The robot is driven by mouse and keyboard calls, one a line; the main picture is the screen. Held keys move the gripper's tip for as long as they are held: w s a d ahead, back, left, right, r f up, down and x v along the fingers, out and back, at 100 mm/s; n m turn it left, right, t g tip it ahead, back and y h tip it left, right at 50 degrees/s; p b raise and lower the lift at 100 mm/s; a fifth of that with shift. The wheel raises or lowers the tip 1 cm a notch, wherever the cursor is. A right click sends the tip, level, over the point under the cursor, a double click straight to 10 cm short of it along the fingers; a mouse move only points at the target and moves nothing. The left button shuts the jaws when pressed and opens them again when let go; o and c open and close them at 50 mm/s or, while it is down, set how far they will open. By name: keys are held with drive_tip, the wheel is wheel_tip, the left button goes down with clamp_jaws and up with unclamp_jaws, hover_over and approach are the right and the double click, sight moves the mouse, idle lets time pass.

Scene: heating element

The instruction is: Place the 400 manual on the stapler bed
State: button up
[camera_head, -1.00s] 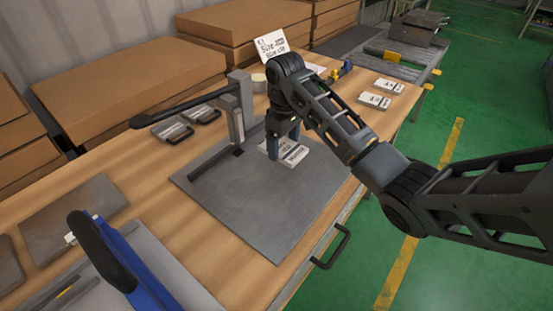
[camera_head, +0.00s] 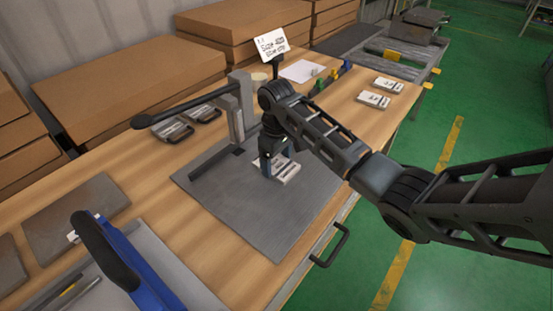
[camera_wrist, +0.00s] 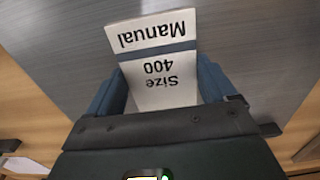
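The white 400 manual (camera_head: 288,172) is over the grey metal stapler bed (camera_head: 250,215), at its far right part, to the right of the upright stapler (camera_head: 238,105) with its long black lever. In the wrist view the manual (camera_wrist: 155,62) shows "Size 400 Manual" upside down, with a dark band across it. My gripper (camera_wrist: 162,88) points down, its blue fingers against both sides of the manual. In the head view my gripper (camera_head: 275,165) hides part of the manual. I cannot tell whether the manual touches the bed.
Other white manuals (camera_head: 374,99) lie at the table's right. A sign (camera_head: 271,45) stands behind my wrist. Cardboard boxes (camera_head: 130,85) line the back. The near bed is bare.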

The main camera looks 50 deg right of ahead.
sight(276, 164)
drive_tip(key=shift+o, duration=1.3)
drive_tip(key=shift+r, duration=0.1)
wheel_tip(276, 164, up, 12)
drive_tip(key=p, duration=0.1)
drive_tip(key=shift+p, duration=0.35)
